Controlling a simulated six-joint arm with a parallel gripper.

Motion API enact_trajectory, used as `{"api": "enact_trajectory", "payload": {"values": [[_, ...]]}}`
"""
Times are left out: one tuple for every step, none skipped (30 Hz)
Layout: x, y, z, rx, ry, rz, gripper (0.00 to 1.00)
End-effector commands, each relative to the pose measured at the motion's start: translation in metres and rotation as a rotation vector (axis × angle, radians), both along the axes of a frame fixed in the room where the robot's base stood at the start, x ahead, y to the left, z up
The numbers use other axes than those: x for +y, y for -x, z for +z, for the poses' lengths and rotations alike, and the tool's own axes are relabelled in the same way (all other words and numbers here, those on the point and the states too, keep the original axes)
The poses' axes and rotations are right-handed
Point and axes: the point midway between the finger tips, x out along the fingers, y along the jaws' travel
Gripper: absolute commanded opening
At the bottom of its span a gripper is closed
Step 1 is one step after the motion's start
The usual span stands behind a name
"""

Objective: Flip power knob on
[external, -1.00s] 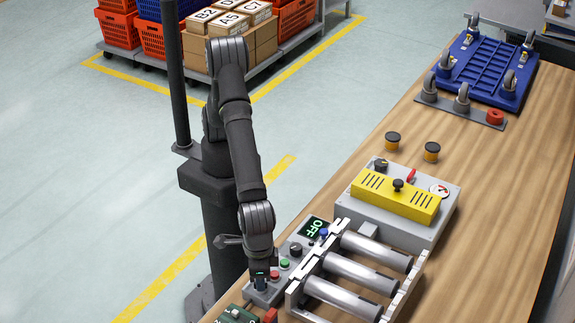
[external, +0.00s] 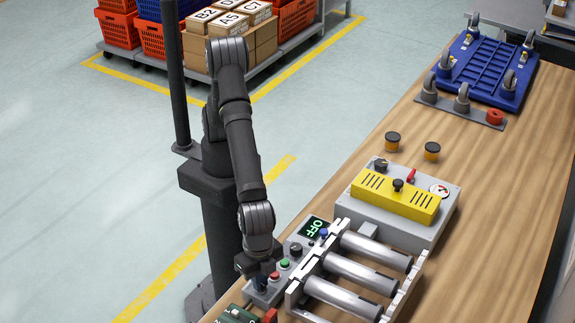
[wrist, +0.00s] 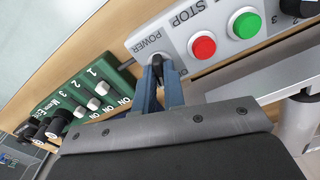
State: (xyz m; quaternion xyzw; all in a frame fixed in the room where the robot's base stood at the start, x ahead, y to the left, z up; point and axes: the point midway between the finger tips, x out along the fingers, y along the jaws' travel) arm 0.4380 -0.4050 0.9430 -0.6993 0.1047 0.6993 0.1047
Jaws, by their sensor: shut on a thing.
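The black power knob (wrist: 157,64) is beside the POWER label on the grey control panel (wrist: 140,37) in the wrist view. My gripper's two blue fingers (wrist: 162,78) are shut on the knob, one on either side, hiding part of it. In the external view my gripper (external: 261,281) points down at the near end of the control panel (external: 275,292), and the knob is hidden there. The panel's display (external: 313,228) reads OFF in green.
The red stop button (wrist: 203,47) and green button (wrist: 246,24) sit close to the knob. A green switch box (wrist: 85,103) with several toggles is on the other side. Roller bars (external: 343,298) and a grey box with a yellow cover (external: 395,198) stand beyond the panel.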

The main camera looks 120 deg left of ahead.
Motion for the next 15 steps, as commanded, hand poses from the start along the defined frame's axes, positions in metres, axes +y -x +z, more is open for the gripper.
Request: {"api": "enact_trajectory", "payload": {"values": [[-0.0003,0.0002,0.0005,0.000,0.001,-0.041,0.00],[-0.0003,0.0002,0.0005,0.000,0.001,-0.069,0.00],[-0.0003,0.0002,0.0005,0.000,0.000,-0.105,0.00],[-0.0003,0.0002,0.0005,0.000,0.001,-0.132,0.00],[-0.0002,0.0003,0.0005,0.000,0.001,-0.158,0.00],[-0.0003,0.0002,0.0005,0.000,0.001,-0.191,0.00],[-0.0003,0.0002,0.0005,0.000,0.001,-0.216,0.00],[-0.0002,0.0003,0.0005,0.000,0.001,-0.240,0.00],[-0.0002,0.0003,0.0005,0.000,0.001,-0.270,0.00],[-0.0001,0.0002,0.0005,0.000,0.000,-0.291,0.00],[-0.0001,0.0002,0.0005,0.000,0.000,-0.311,0.00],[-0.0001,0.0002,0.0005,0.000,0.000,-0.337,0.00],[-0.0001,0.0002,0.0005,0.000,0.000,-0.355,0.00],[-0.0001,0.0002,0.0005,0.000,0.000,-0.372,0.00],[-0.0001,0.0002,0.0006,0.000,0.000,-0.393,0.00]]}}
